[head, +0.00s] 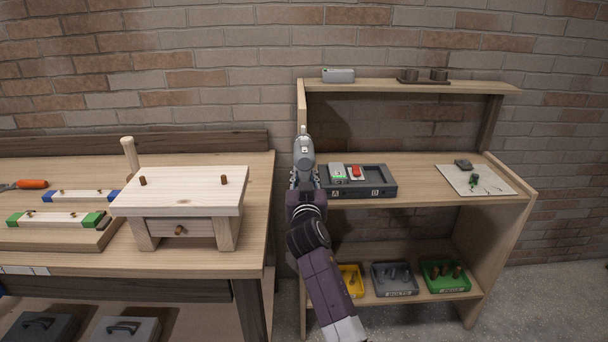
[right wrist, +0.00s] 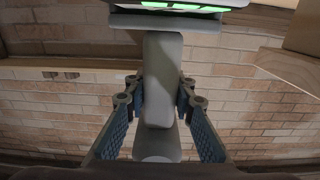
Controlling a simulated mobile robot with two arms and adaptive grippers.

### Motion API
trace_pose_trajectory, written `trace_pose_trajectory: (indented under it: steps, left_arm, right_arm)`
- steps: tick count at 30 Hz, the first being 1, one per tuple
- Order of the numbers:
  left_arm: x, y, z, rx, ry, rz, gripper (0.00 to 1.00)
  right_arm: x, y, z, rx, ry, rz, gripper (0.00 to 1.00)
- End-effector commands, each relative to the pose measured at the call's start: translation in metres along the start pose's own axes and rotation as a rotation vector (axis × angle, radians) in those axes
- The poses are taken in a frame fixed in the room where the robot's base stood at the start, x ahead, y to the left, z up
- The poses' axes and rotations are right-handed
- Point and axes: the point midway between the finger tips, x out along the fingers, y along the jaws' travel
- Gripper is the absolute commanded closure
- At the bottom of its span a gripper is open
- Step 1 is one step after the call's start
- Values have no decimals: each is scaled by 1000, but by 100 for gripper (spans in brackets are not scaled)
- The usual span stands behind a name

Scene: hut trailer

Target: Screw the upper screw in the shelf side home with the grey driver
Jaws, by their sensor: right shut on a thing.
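The grey driver (head: 303,152) is upright in front of the left side panel, the shelf side (head: 301,100), at mid-shelf height. My right gripper (head: 304,182) is shut on it. In the right wrist view the driver's light grey handle (right wrist: 162,85) stands between the two blue-padded fingers of my right gripper (right wrist: 160,96), with a grey end and green lights above it. The upper screw cannot be made out; the driver and my arm cover part of the panel. Whether the driver's tip touches the panel cannot be told. My left gripper is not in view.
A dark tray (head: 375,182) with a charger and a red item lies on the middle shelf, right of my gripper. A white mat (head: 458,182) with small parts lies further right. Yellow, grey and green bins (head: 444,291) stand below. A workbench with a wooden stool (head: 180,197) is left.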

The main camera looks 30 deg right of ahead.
Motion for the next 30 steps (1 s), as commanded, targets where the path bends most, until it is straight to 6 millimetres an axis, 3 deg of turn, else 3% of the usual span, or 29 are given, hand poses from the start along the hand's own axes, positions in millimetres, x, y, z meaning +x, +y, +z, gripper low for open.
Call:
trace_pose_trajectory:
  steps: [7,14,30]
  left_arm:
    - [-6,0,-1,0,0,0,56]
    - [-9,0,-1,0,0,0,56]
    - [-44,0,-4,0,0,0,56]
  right_arm:
    - [-20,-1,-5,2,8,-2,100]
    - [-28,2,-5,0,8,0,100]
    - [-64,66,-5,-1,7,-1,100]
